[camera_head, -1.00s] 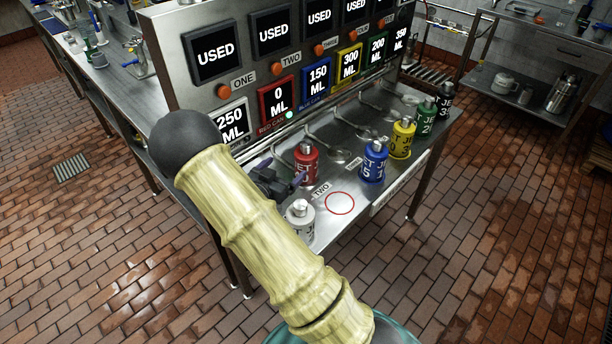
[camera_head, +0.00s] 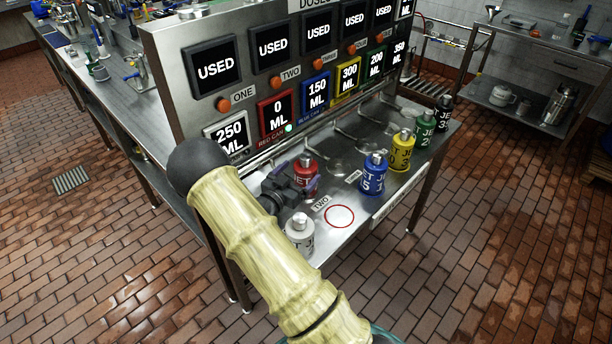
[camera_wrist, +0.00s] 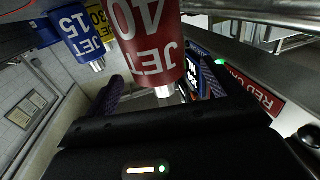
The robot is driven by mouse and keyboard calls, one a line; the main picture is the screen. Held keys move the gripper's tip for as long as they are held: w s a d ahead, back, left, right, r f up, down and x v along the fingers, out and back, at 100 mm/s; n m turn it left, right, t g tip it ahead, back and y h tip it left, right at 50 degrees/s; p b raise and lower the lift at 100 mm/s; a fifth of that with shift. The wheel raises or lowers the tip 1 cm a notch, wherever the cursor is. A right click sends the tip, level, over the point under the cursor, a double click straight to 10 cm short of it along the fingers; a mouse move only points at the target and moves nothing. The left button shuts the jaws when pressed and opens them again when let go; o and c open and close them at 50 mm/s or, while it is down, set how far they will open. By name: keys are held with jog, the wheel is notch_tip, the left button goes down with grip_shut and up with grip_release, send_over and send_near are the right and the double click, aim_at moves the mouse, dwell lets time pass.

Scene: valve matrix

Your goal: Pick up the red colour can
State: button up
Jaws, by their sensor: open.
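The red can (camera_head: 307,165), with a silver neck and white lettering, stands upright on the metal dosing bench. My gripper (camera_head: 298,177) is at the can in the head view and partly hides its body. In the wrist view the red can (camera_wrist: 150,42) appears upside down and close. Its silver neck shows between my gripper's two dark, open fingers (camera_wrist: 161,90). I cannot tell whether either finger touches it.
A white can (camera_head: 300,236) stands close in front of my gripper. A blue can (camera_head: 374,175), a yellow can (camera_head: 401,152) and a green can (camera_head: 425,130) stand to the right. A red-ringed spot (camera_head: 340,216) is bare. The panel of displays (camera_head: 273,43) rises behind.

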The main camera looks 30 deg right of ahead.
aim_at(309, 162)
jog(key=shift+w+d, duration=0.15)
jog(key=shift+d, duration=0.15)
jog(key=shift+d, duration=0.1)
jog(key=x, duration=0.1)
jog(key=p+x, duration=0.1)
jog(key=x, duration=0.2)
jog(key=shift+d+r, duration=0.2)
jog(key=shift+r, duration=0.15)
jog(key=shift+w+d+f, duration=0.1)
jog(key=shift+w+d, duration=0.15)
jog(key=shift+w, duration=0.1)
jog(key=shift+s, duration=0.1)
jog(key=shift+a, duration=0.1)
jog(key=c, duration=1.8)
jog(key=shift+c, duration=0.2)
